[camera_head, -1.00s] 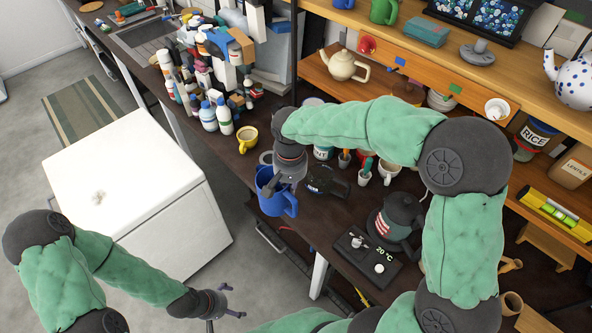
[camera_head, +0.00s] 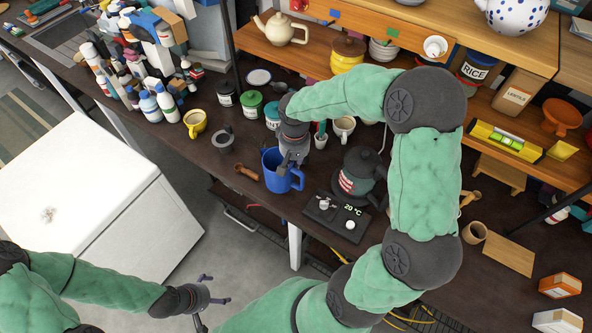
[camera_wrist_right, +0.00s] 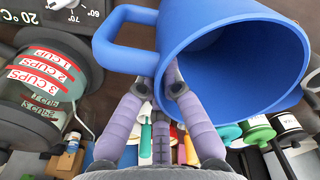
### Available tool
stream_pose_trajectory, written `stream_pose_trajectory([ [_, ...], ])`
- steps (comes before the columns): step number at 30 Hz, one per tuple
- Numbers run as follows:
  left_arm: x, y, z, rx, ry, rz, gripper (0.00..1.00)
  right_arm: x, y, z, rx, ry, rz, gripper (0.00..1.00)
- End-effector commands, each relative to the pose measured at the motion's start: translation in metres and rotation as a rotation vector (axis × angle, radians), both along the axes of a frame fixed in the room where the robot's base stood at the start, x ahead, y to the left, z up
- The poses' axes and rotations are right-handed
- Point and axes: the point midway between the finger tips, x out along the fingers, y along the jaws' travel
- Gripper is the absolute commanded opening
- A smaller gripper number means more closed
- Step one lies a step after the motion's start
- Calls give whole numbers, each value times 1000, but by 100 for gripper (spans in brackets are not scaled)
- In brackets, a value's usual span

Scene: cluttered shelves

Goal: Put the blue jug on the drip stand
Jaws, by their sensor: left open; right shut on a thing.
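The blue jug (camera_head: 272,172) is at the right gripper, left of the black panel (camera_head: 335,215) reading 20 °C. In the right wrist view the jug (camera_wrist_right: 235,60) fills the upper right, its open mouth facing the camera and its handle to the left. My right gripper (camera_head: 290,158) is shut on the jug's wall beside the handle; its fingers (camera_wrist_right: 168,80) show in the wrist view. I cannot tell whether the jug touches the counter. My left gripper (camera_head: 207,303) is open and empty, low in front of the counter. I cannot tell for certain which object is the drip stand.
A grey round holder (camera_head: 223,139), a wooden-handled tool (camera_head: 246,171) and a yellow mug (camera_head: 195,123) lie left. Jars and cups crowd behind. A white cabinet (camera_head: 90,200) stands front left.

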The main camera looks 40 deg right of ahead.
Motion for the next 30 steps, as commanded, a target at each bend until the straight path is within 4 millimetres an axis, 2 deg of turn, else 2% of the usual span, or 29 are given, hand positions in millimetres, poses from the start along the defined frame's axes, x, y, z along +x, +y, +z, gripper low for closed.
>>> stream_pose_trajectory([
  [3,0,0,-3,0,0,0,91,-2,-7,-13,1,3,-1,0],
  [9,0,0,-9,0,0,0,91,-1,-6,-37,0,1,0,0],
  [20,0,0,-11,0,0,0,91,-1,-6,-40,0,0,0,0],
  [23,0,0,-11,0,0,0,91,-1,-5,-40,0,0,0,28],
  [24,0,0,-11,0,0,0,91,-1,-5,-40,0,0,0,32],
  [30,0,0,-11,0,0,0,91,-1,-5,-40,0,0,0,32],
])
